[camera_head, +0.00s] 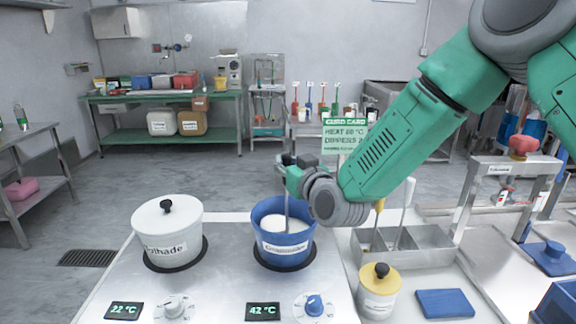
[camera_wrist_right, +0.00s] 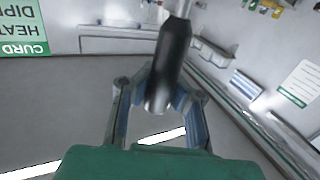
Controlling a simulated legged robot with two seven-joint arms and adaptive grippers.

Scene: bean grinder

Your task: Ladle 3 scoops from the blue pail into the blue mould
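The blue pail (camera_head: 284,252) stands on the steel heater top, open, with white contents (camera_head: 274,232) inside. My right gripper (camera_head: 290,172) is above the pail's back rim. It is shut on the ladle, whose dark handle (camera_wrist_right: 170,65) shows between the blue-lined fingers in the right wrist view. The ladle's thin shaft (camera_head: 287,208) runs down into the pail; its bowl is hidden. A blue box-like thing (camera_head: 558,303) is cut off at the lower right edge; I cannot tell whether it is the blue mould. My left gripper is not in view.
A white lidded pot (camera_head: 168,236) stands left of the pail. On the right are a yellow-lidded jar (camera_head: 378,292), a blue flat piece (camera_head: 444,303), a steel divided holder (camera_head: 405,243), a blue knobbed plate (camera_head: 549,258) and a press frame (camera_head: 508,170).

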